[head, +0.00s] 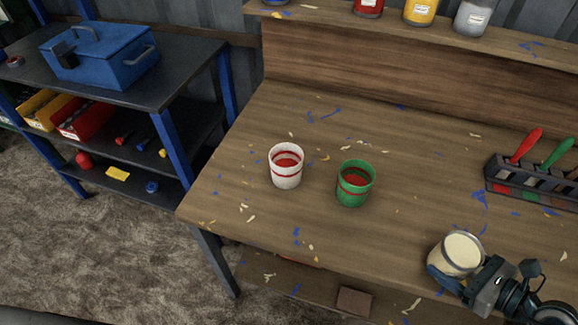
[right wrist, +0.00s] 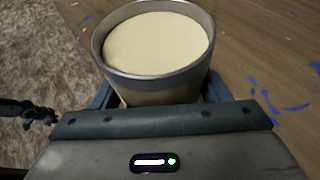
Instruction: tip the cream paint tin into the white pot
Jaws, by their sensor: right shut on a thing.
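The white pot (head: 286,166) stands upright on the wooden bench, with red bands and red inside. The cream paint tin (head: 459,254) is at the right front of the bench in the head view, full of cream paint. My right gripper (head: 448,280) is shut around the tin, well to the right of the white pot and nearer the front edge. In the right wrist view the tin (right wrist: 158,45) sits between the fingers with its open top showing. Whether it touches the bench is unclear. My left gripper is not in view.
A green pot (head: 354,184) with red bands stands just right of the white pot. A dark rack (head: 528,184) with red and green handles is at the right. Paint jars (head: 420,12) line the back shelf. A blue toolbox (head: 103,58) sits on the left shelving. The bench between tin and pots is clear.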

